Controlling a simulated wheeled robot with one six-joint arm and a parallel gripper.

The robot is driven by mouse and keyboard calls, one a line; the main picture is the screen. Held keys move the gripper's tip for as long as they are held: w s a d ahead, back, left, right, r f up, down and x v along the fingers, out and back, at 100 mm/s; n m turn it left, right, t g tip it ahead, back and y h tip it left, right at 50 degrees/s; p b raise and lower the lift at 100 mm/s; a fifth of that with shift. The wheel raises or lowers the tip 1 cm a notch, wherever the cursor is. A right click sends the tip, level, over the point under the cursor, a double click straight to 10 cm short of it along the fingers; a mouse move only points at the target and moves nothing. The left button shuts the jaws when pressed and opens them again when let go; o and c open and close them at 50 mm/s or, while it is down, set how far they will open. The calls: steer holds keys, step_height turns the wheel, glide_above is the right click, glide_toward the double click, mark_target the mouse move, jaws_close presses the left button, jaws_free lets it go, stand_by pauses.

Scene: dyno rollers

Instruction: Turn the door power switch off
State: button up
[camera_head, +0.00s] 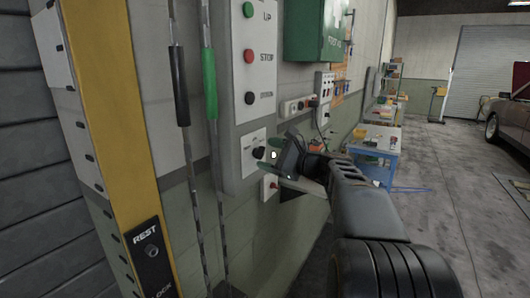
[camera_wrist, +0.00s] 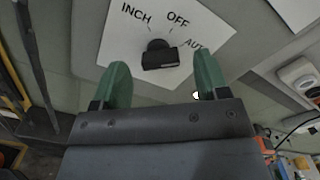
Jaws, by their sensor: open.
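The power switch is a black rotary knob (camera_wrist: 160,55) on a white plate (camera_wrist: 215,35) marked INCH, OFF and AUTO in the wrist view. The knob also shows in the head view (camera_head: 259,153), low on the grey control panel (camera_head: 235,118). My gripper (camera_wrist: 160,82) is open, with one green finger to each side of the knob and a little below it in the wrist view. The fingers look apart from the knob. In the head view my gripper (camera_head: 268,160) is close to the plate. The exact knob setting is hard to tell.
UP (camera_head: 248,10), STOP (camera_head: 249,56) and a black button (camera_head: 249,98) sit above the switch. A small box with a red button (camera_head: 271,186) is below. A socket strip (camera_head: 297,107) is to the right.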

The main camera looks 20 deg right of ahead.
steer(key=shift+x, duration=0.95)
steer(key=shift+c, duration=0.2)
steer(key=shift+f, duration=0.1)
steer(key=c, duration=0.9)
